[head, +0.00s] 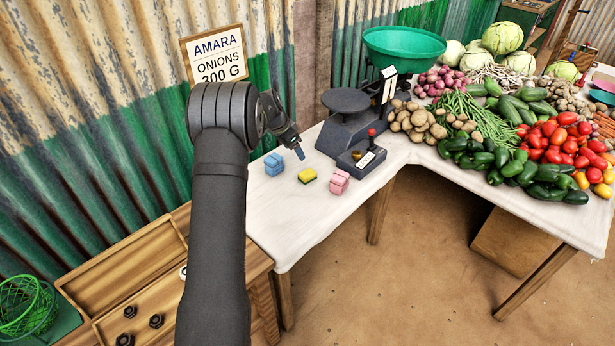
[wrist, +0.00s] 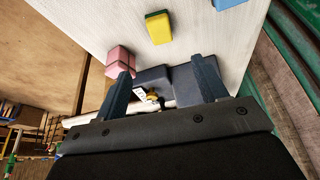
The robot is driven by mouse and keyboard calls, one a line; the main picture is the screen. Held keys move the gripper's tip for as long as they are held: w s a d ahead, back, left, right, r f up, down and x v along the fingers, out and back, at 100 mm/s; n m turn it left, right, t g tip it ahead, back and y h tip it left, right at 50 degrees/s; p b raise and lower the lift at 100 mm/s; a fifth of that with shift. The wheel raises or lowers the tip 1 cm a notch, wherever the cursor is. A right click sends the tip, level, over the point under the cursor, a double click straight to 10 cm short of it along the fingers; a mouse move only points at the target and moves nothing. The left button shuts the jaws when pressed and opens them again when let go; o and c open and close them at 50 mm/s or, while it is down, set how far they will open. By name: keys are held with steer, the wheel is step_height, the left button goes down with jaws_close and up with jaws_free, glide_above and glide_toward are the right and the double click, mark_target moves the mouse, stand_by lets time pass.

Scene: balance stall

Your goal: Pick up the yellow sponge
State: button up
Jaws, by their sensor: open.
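The yellow sponge (head: 307,175) with a dark green side lies on the white-covered table, between a blue block and a pink block. In the wrist view the sponge (wrist: 159,27) is near the top, beyond my fingertips and apart from them. My gripper (head: 299,153) is above the table, a little behind the sponge in the head view. In the wrist view my gripper (wrist: 163,75) has its two fingers spread wide with nothing held between them.
The blue block (head: 274,164) and pink block (head: 339,181) flank the sponge. A dark scale (head: 346,130) with a small weight box (head: 361,159) stands behind and to the right. Vegetables (head: 480,120) cover the far right of the table. The cloth (head: 290,225) in front is clear.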

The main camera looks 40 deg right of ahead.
mark_target(307, 173)
steer(key=x, duration=1.4)
steer(key=shift+d+f, duration=0.1)
steer(key=shift+f, duration=0.3)
steer(key=c, duration=1.1)
